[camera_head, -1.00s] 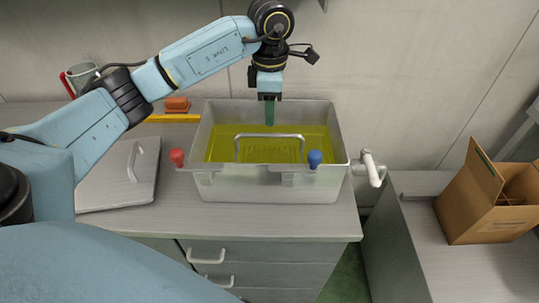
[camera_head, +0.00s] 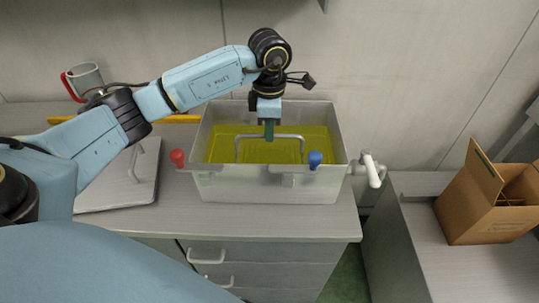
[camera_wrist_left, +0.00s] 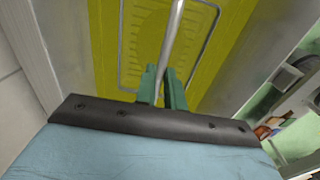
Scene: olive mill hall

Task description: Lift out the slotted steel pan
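The slotted steel pan (camera_head: 272,154) sits under yellow-green oil in a steel tank (camera_head: 266,187). Its arched handle (camera_head: 292,136) stands above the oil. The wrist view shows the pan's slotted floor (camera_wrist_left: 143,42) and the handle bar (camera_wrist_left: 174,32) running toward my fingers. My left gripper (camera_head: 269,131) points down at the middle of the handle, its green fingertips at bar height. In the wrist view its two fingers (camera_wrist_left: 162,84) are apart with the bar between them; firm contact is not visible. My right gripper is out of view.
A flat steel lid (camera_head: 118,183) lies left. An open cardboard box (camera_head: 480,205) stands on the right counter.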

